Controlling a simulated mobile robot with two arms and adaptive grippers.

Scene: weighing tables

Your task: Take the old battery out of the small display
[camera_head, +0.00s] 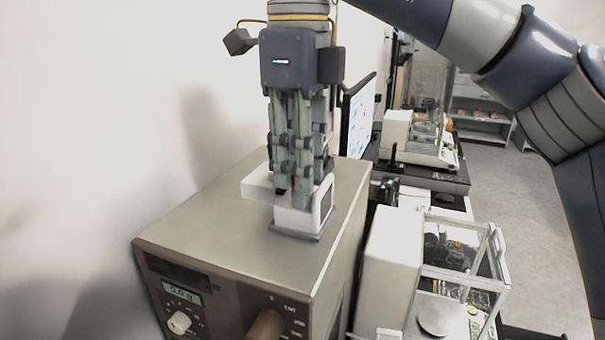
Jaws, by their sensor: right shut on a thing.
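The small display (297,218) is a white block with a grey base, standing upright on top of a large beige instrument. A dark-rimmed panel shows on its right side. My right gripper (293,186) points straight down over it, with its fingertips at the display's top. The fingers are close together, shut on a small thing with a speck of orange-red. It appears to be the old battery (292,183), but the fingers hide most of it. I cannot tell how far it sits inside the display. My left gripper is not in view.
The beige instrument (230,230) has a lit readout and knobs on its front. A white wall stands close on the left. A glass-sided balance (440,285) is at lower right, another (425,135) farther back, and a monitor (357,118) stands behind the instrument.

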